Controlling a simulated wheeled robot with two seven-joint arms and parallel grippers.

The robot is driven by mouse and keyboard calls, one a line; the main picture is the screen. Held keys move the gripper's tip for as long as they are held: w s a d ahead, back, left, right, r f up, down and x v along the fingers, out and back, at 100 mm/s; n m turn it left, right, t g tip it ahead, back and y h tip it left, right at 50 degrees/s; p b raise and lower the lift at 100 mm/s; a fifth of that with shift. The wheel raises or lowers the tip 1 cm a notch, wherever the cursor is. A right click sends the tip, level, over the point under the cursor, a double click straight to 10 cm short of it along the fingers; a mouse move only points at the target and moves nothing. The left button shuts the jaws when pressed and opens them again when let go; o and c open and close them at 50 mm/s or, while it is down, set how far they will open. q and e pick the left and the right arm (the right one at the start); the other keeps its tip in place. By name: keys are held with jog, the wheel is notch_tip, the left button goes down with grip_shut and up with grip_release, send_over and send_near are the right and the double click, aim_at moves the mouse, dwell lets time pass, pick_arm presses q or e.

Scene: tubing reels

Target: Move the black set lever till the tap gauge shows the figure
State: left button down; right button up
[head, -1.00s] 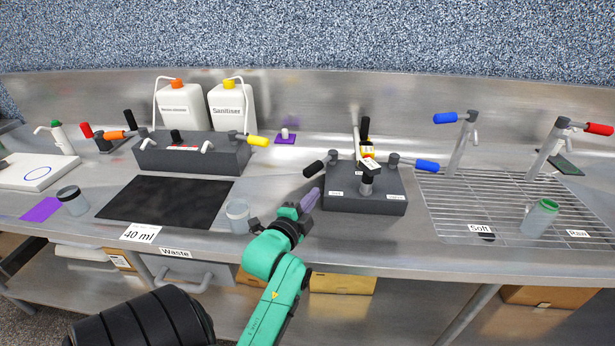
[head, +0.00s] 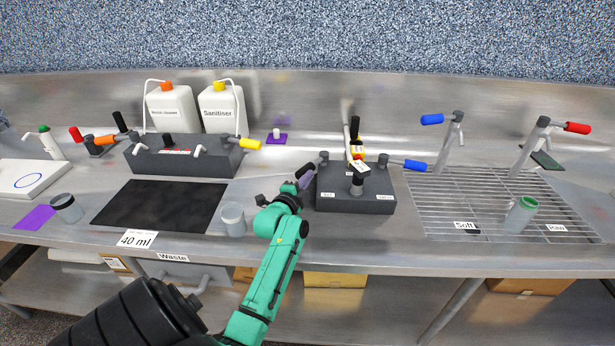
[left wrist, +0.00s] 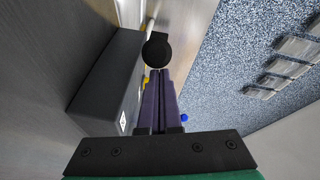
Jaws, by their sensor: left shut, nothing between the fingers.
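The dark tap block (head: 350,200) stands on the steel bench, right of centre in the head view. The black set lever's post (head: 323,157) rises at the block's left end; its grip is mostly hidden behind my left gripper (head: 305,176). In the left wrist view a round black end (left wrist: 157,50), apparently the lever's grip, is just beyond the fingertips. The purple fingers (left wrist: 160,82) are shut and empty; I cannot tell whether they touch it. A small white and yellow dial, probably the tap gauge (head: 358,165), is too small to read. My right gripper is not seen.
A blue-handled lever (head: 415,165) is at the block's right end. A wire drain rack (head: 490,200) with a green-rimmed jar (head: 520,214) is at right.

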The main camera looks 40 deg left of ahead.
pick_arm(q)
jog(key=shift+w+d, duration=0.1)
jog(key=a, duration=0.1)
jog(key=a+b, duration=0.1)
jog(key=a, duration=0.1)
jog(key=a+b, duration=0.1)
jog(key=a, duration=0.1)
jog(key=shift+s+a+f, duration=0.1)
jog(key=shift+s, duration=0.25)
jog(key=shift+a+b, duration=0.3)
jog(key=shift+a, duration=0.15)
